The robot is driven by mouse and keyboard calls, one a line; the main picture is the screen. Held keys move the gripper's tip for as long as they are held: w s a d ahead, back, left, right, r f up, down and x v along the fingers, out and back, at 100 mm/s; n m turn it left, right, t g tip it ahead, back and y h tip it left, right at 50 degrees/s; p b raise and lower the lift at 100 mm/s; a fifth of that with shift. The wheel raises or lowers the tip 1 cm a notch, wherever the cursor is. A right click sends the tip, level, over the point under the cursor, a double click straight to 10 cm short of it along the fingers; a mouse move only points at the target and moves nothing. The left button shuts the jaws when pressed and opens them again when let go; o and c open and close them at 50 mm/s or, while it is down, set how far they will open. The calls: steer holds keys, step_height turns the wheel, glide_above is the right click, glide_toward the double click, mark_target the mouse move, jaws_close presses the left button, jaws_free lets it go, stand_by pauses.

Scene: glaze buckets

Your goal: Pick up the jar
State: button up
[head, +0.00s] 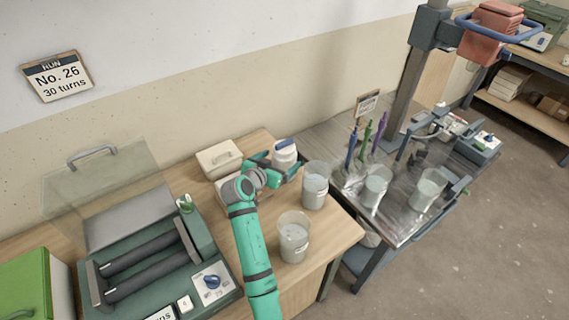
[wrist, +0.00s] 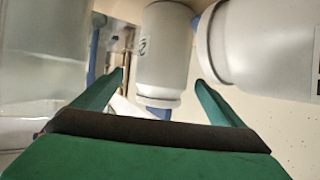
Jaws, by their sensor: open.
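A white jar (head: 285,156) stands at the back edge of the wooden table in the head view, just beyond my gripper (head: 278,170). In the wrist view my gripper (wrist: 160,78) is open, its two teal fingers spread with nothing held. A white jar (wrist: 164,52) shows in the gap between the fingertips, with a small dark mark on its side. A second white jar (wrist: 262,45) fills the upper right, beyond the right finger. I cannot tell which of them is the jar in the head view. The lower part of that jar is partly hidden by my gripper.
Clear buckets (head: 315,186) and (head: 293,238) stand right of my arm; clear plastic (wrist: 40,70) fills the wrist view's left. A pale box (head: 219,158) is left of my gripper. A roller machine (head: 150,265) stands left; a metal bench (head: 400,215) stands right.

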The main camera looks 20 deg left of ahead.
steer(key=shift+f+x, duration=0.25)
steer(key=shift+x, duration=2.05)
steer(key=shift+s+a, duration=0.1)
steer(key=shift+a, duration=0.1)
steer(key=c, duration=1.3)
steer(key=shift+r, duration=0.2)
steer(key=shift+c, duration=0.9)
steer(key=shift+r, duration=8)
